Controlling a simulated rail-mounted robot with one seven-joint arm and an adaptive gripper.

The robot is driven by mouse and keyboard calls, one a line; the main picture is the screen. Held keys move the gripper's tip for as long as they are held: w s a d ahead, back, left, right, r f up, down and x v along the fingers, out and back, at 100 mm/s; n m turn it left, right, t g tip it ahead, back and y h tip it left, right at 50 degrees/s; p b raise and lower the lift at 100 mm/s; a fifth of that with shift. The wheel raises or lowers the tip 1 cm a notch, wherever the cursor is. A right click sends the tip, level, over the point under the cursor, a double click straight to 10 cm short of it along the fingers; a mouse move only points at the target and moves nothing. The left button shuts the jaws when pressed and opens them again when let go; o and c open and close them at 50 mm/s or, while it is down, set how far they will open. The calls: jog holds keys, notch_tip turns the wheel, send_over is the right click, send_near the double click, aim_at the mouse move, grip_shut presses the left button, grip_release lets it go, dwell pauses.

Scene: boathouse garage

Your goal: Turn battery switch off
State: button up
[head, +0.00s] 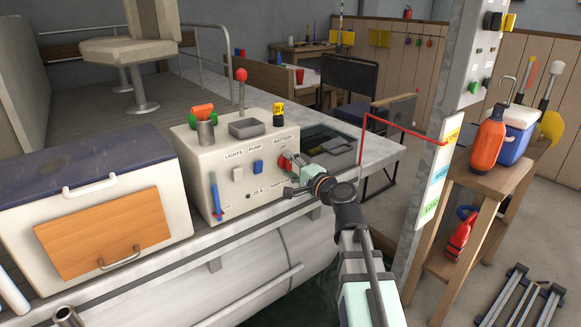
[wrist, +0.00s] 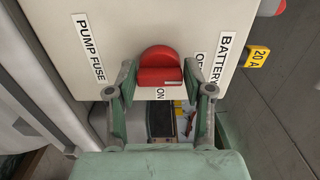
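The battery switch is a red round knob (wrist: 160,62) on the panel of a cream console (head: 222,150). In the head view the red knob (head: 284,161) sits below the BATTERY label (head: 283,139). In the wrist view the BATTERY label (wrist: 224,58) and OFF label (wrist: 200,66) lie right of the knob, and the ON label (wrist: 160,94) lies below it. My gripper (wrist: 158,72) has one finger on each side of the knob, with narrow gaps apparent. It looks open. In the head view my gripper (head: 294,178) is at the console's right front; contact is unclear.
The console also has a blue switch (head: 258,167), a white switch (head: 238,174), a blue lever (head: 215,196) and a red-topped lever (head: 241,76). A red rail (head: 402,128) and grey post (head: 446,110) stand to the right. A cooler bench (head: 95,215) is left.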

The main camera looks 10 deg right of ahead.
jog(key=shift+o, duration=0.7)
jog(key=shift+s, duration=0.1)
jog(key=v, duration=0.7)
jog(key=shift+s+d, duration=0.1)
jog(key=shift+s, duration=0.05)
